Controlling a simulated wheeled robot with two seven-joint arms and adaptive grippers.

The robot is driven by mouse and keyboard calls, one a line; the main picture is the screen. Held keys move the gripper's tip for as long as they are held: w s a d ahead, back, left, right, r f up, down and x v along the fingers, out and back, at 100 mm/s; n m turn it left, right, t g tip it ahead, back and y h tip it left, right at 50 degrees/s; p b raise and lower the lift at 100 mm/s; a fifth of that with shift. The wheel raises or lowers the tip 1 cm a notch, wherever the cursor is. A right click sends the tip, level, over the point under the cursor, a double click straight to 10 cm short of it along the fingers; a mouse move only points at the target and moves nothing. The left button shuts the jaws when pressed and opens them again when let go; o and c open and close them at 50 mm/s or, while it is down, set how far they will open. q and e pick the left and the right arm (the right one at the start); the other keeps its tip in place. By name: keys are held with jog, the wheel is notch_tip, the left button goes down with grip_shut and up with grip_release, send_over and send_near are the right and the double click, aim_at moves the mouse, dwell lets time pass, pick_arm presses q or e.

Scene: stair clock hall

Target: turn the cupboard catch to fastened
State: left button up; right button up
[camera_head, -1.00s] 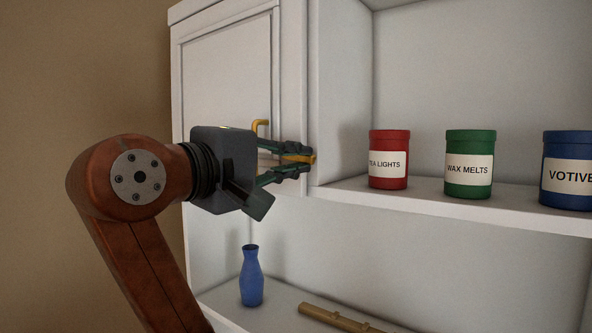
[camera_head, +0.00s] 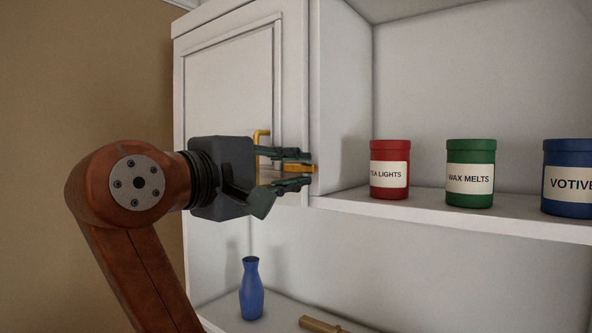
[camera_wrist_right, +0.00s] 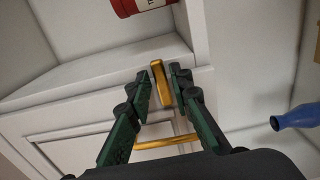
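The brass cupboard catch (camera_head: 300,168) lies about level at the right edge of the white cupboard door (camera_head: 228,95), its tip reaching the upright beside it. My right gripper (camera_head: 305,170) is in front of the door with one finger above the catch and one below. A small gap shows between the fingers and the catch, so the gripper looks open around it. In the right wrist view the catch (camera_wrist_right: 160,82) stands between the two fingertips (camera_wrist_right: 162,86), close to both. The catch's inner end is partly hidden by the gripper. My left gripper is not in view.
A brass door handle (camera_head: 262,134) is just behind the gripper. Red (camera_head: 389,170), green (camera_head: 470,173) and blue (camera_head: 568,178) labelled jars stand on the open shelf to the right. A blue vase (camera_head: 251,289) and a wooden piece (camera_head: 320,325) are on the lower surface.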

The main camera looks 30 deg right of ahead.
jog(key=shift+o, duration=1)
jog(key=v, duration=1.2)
jog(key=shift+f, duration=0.1)
